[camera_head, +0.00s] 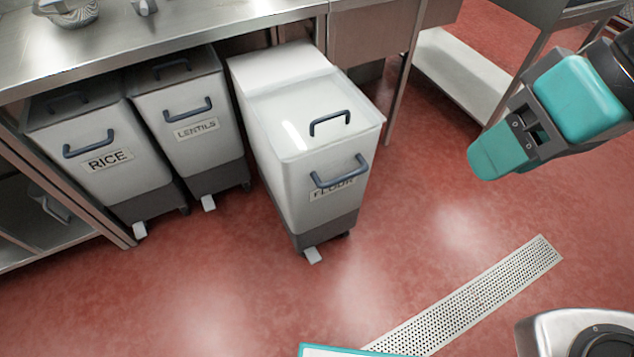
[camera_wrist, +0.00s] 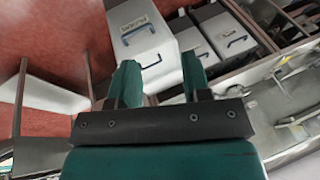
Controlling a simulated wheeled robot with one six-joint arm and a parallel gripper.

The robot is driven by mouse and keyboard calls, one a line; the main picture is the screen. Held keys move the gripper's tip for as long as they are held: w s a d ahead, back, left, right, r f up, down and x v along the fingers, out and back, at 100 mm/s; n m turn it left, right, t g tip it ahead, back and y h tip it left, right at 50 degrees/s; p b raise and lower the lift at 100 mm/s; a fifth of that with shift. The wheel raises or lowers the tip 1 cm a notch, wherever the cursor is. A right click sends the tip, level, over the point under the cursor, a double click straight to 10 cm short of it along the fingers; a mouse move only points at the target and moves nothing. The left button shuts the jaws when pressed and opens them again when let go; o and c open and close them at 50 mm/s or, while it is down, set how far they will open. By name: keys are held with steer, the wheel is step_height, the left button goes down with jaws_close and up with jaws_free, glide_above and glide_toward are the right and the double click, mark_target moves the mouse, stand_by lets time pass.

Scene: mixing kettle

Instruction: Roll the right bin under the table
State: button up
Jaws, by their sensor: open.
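The right bin (camera_head: 290,150), labelled FLOUR, is white with a dark grey base and stands on the floor, mostly pulled out from the steel table (camera_head: 200,30). It has a blue handle on its lid (camera_head: 330,122) and a blue front handle (camera_head: 340,172); its rear end is at the table edge. In the wrist view the bin (camera_wrist: 133,18) shows beyond the fingers. My gripper (camera_head: 490,155) is in the air to the right of the bin, apart from it, with nothing seen between its fingers (camera_wrist: 160,82).
The RICE bin (camera_head: 95,190) and LENTILS bin (camera_head: 185,115) stand under the table, left of the right bin. A table leg (camera_head: 402,85) is at its right rear. A low steel shelf (camera_head: 460,75) is further right. Red floor with a drain grate (camera_head: 480,295) is open in front.

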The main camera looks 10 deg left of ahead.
steer(key=w+a+f+m+t+y+b, duration=0.15)
steer(key=w+f+m+t+b, duration=0.35)
steer(key=f+b, duration=0.95)
steer(key=w+a+f+m+t+y+b, duration=0.15)
steer(key=w+f+m+t+b, duration=0.35)
steer(key=f+b, duration=0.95)
steer(key=w+a+f+m+t+y+b, duration=0.1)
steer(key=w+a+f+m+t+b, duration=0.2)
steer(key=f+m+b, duration=1.1)
steer(key=w+a+r+n+p, duration=0.3)
steer(key=w+n+p, duration=0.2)
steer(key=p, duration=0.5)
steer(key=shift+n+g, duration=0.4)
steer(key=shift+n, duration=0.7)
steer(key=p, duration=0.1)
glide_above(340, 174)
steer(key=s, duration=0.4)
step_height(340, 174, down, 3)
steer(key=shift+a, duration=0.1)
jaws_close()
